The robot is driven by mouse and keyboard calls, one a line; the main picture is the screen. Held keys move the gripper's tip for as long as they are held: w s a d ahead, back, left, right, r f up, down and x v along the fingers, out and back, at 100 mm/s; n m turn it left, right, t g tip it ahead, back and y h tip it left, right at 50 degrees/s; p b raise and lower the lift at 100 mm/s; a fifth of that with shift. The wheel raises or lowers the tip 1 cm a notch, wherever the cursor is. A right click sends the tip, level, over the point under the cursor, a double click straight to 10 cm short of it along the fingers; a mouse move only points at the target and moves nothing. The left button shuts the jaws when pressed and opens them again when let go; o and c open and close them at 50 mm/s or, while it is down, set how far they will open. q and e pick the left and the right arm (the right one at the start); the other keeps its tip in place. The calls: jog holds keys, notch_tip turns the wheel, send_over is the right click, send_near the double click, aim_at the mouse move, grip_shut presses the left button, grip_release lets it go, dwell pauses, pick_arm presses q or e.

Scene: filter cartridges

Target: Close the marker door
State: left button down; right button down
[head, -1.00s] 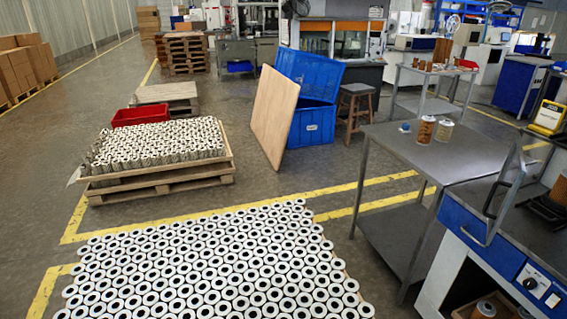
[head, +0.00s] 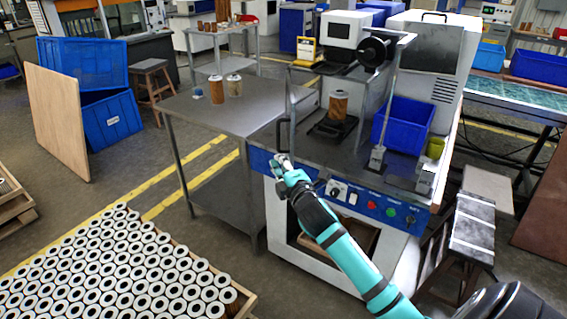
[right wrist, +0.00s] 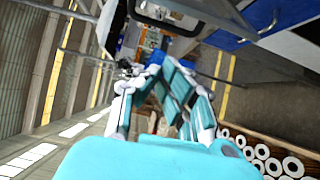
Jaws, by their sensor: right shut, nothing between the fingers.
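The marker door (head: 291,108), a clear panel in a thin grey metal frame, stands open at the left front of the marking machine (head: 355,207). A dark handle (head: 279,133) is on its outer edge. My right gripper (head: 282,160) is at the machine's front left corner, just below the door handle. In the right wrist view its fingers (right wrist: 168,92) are shut with nothing between them. A black handle (right wrist: 165,22) shows above them, apart from the fingers. My left gripper is in neither current view.
A filter cartridge (head: 338,106) stands on a black fixture inside the machine. A blue bin (head: 404,124) is on the machine's right side. A grey table (head: 215,125) with two cartridges adjoins on the left. Many white filters (head: 110,265) stand at lower left.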

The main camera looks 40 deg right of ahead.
aim_at(279, 140)
jog(key=b+x, duration=0.4)
jog(key=x, duration=0.5)
jog(key=s+d, duration=0.2)
jog(key=d, duration=0.1)
jog(key=shift+s+d+f+p, duration=0.1)
jog(key=shift+s+p, duration=0.2)
jog(key=shift+s, duration=0.1)
